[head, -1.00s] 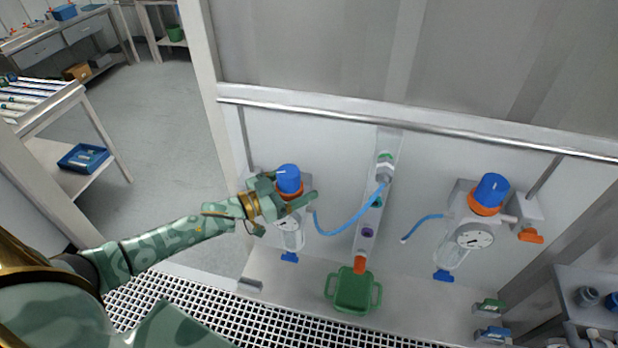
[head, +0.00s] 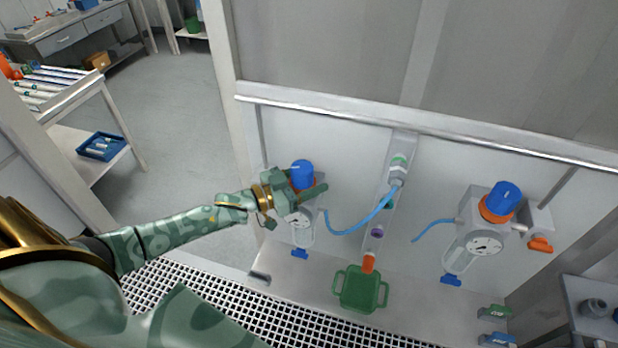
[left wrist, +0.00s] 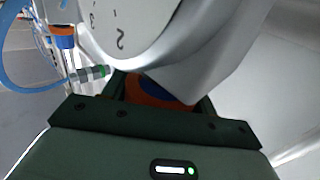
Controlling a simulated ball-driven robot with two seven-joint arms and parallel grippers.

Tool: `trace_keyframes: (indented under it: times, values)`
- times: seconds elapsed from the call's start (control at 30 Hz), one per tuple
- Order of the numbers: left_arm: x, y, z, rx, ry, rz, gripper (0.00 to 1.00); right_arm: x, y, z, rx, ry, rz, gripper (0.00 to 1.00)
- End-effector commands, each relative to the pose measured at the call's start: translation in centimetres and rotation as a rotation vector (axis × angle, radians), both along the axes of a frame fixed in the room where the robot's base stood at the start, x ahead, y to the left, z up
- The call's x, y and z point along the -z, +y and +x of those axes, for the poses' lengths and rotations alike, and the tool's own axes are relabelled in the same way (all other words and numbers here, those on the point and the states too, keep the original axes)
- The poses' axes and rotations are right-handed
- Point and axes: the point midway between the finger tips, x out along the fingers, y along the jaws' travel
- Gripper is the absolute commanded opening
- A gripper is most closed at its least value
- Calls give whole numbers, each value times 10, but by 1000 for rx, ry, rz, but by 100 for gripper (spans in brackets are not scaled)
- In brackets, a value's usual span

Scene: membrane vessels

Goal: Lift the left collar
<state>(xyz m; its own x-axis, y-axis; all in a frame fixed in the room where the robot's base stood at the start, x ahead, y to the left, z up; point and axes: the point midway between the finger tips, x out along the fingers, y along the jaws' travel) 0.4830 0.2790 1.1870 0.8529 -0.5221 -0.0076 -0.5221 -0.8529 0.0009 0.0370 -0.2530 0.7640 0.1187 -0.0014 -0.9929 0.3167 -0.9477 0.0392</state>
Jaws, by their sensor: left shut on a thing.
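The left vessel's blue knob (head: 302,172) stands on top of its unit on the panel. An orange collar (head: 313,182) sits just below the knob and is mostly hidden by my fingers. My left gripper (head: 305,186) is shut on this collar, one finger on each side. In the left wrist view, orange and dark blue parts (left wrist: 157,92) show between the fingers, under the gauge. The left gauge (head: 301,223) hangs below the gripper. Whether the collar is raised cannot be told. My right gripper is not in view.
The right vessel (head: 470,235) has its own blue knob and orange collar. A blue hose (head: 355,228) curves from the left vessel to the central strip. A green container (head: 360,289) stands below it. A slotted floor grate (head: 220,300) lies in front.

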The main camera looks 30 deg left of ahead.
Motion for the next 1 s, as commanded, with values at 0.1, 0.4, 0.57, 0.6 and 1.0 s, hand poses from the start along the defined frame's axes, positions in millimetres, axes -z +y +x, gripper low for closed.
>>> trace_keyframes:
  times: [0.1,0.4,0.57,0.6,1.0]
  values:
    - [-6,0,2,0,-12,-7,72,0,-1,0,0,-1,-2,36]
    - [-3,0,1,0,-8,-5,80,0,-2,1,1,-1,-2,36]
    - [-1,7,-10,0,-5,-3,80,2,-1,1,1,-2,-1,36]
    - [-1,11,-16,0,-5,-4,80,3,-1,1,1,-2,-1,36]
    - [-1,64,-105,1,-3,-3,80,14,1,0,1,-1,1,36]
